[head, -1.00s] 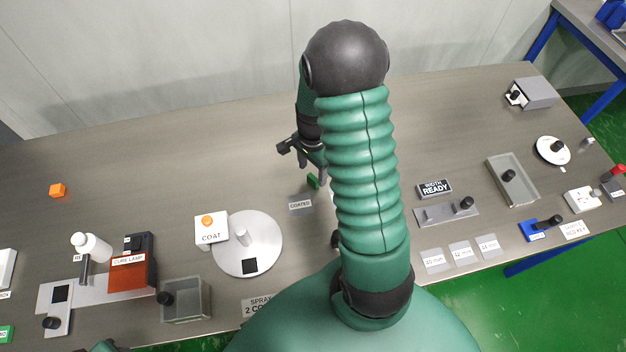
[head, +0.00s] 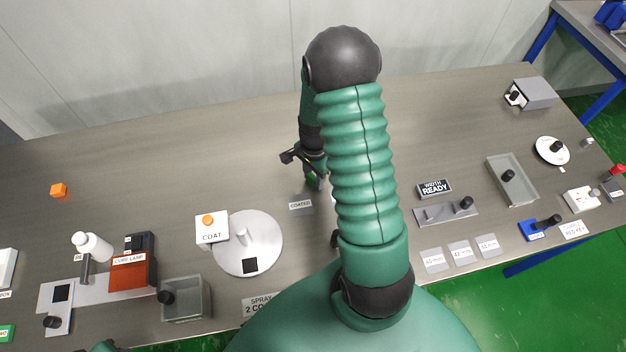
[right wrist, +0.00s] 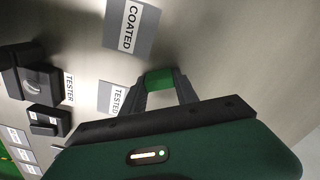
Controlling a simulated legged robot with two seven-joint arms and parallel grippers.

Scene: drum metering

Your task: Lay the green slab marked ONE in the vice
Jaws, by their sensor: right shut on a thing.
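My right gripper (head: 312,180) is low over the middle of the bench, largely hidden by its own arm. It is shut on a small green slab (head: 311,183), just behind the COATED label (head: 300,204). In the right wrist view the green slab (right wrist: 159,79) sits between the two fingertips (right wrist: 160,92). No marking on it can be read, and I cannot tell whether it touches the bench. I cannot surely pick out the vice.
A round plate (head: 262,262) and a white COAT box (head: 212,228) stand left of the gripper. A fixture (head: 432,215) by the WIDTH READY sign (head: 435,188) is to the right. In the wrist view a TESTED label (right wrist: 117,97) lies near the fingers. The back middle is clear.

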